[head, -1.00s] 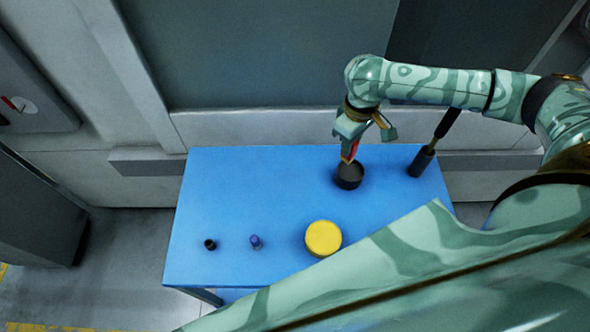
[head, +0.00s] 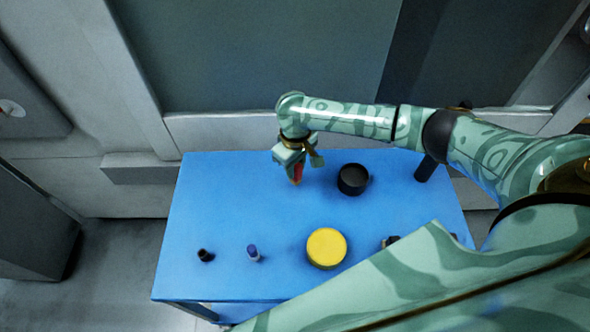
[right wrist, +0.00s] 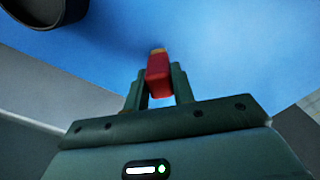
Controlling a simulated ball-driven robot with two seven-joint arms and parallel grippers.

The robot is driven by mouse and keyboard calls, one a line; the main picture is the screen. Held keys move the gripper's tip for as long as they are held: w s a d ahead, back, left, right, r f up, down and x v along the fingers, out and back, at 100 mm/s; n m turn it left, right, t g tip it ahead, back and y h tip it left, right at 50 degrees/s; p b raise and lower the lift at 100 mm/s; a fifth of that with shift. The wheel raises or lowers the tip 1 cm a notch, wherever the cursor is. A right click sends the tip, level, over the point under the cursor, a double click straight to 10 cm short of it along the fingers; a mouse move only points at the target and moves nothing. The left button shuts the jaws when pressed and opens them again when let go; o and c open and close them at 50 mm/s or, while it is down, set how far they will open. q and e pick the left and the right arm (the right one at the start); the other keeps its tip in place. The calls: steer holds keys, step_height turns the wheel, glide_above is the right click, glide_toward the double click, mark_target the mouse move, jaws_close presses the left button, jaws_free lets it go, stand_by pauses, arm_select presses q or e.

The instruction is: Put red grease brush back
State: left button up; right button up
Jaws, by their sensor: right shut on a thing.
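The red grease brush (right wrist: 158,80) is between the fingers of my right gripper (right wrist: 158,88), which is shut on it. Its tan tip points away from the gripper in the right wrist view. In the head view the brush (head: 298,174) hangs tip down from my right gripper (head: 296,164), over the far left part of the table. A round black pot (head: 353,191) stands to the right of the gripper, apart from it. The pot's wall also shows in the right wrist view (right wrist: 72,10). My left gripper is not in view.
On the blue table (head: 225,200) stand a yellow-topped round tin (head: 326,248), a small blue-capped piece (head: 253,252), a small black piece (head: 206,255) and a dark upright holder (head: 425,169). A dark item (head: 390,241) is partly hidden by my arm. The far left area is clear.

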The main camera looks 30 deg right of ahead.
steer(key=shift+f, duration=0.65)
steer(key=shift+r, duration=0.15)
jaws_close()
steer(key=o, duration=1)
jaws_free()
step_height(320, 180, up, 12)
steer(key=p, duration=0.5)
